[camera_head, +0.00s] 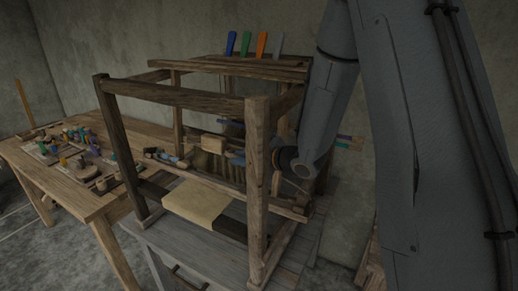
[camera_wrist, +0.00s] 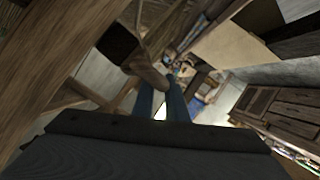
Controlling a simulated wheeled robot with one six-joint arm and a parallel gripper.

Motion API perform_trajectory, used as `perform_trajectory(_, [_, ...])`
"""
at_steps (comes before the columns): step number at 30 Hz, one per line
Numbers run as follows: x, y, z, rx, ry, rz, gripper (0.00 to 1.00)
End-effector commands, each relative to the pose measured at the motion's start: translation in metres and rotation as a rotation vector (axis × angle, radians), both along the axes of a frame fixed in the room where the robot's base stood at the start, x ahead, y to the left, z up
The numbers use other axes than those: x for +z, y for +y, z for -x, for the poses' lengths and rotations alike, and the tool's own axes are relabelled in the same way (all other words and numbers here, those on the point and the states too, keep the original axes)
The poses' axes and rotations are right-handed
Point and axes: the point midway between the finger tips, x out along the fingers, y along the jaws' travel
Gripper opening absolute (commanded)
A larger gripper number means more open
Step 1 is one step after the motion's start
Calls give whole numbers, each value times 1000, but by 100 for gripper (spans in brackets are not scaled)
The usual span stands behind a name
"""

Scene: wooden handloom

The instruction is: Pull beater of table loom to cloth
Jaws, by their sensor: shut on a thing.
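The table loom (camera_head: 172,96) is a dark wooden frame of posts and rails in the head view. A beige cloth (camera_head: 197,203) lies flat over its front, low between the posts. My gripper (camera_head: 236,157) reaches in from the right, behind the near right post, and the post and arm partly hide it. In the wrist view my two blue-grey fingers (camera_wrist: 160,88) are shut on a brown wooden part, seemingly the beater (camera_wrist: 149,74). A light wooden block (camera_head: 213,144) shows just left of the gripper. The beater's full length and its gap to the cloth are unclear.
Blue, green, orange and grey levers (camera_head: 247,44) stand on the loom's top. The near right post (camera_head: 257,185) stands close to my arm. A wooden workbench (camera_head: 105,200) at left holds several small coloured items. The loom stands on a grey table (camera_head: 185,247).

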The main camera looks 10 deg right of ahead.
Motion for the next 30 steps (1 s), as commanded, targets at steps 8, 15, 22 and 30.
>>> perform_trajectory(8, [9,33,20,19,22,-8,0])
perform_trajectory(15, [11,37,22,28,19,-9,0])
perform_trajectory(22, [12,36,21,25,16,-10,20])
perform_trajectory(30, [11,31,20,17,18,-8,20])
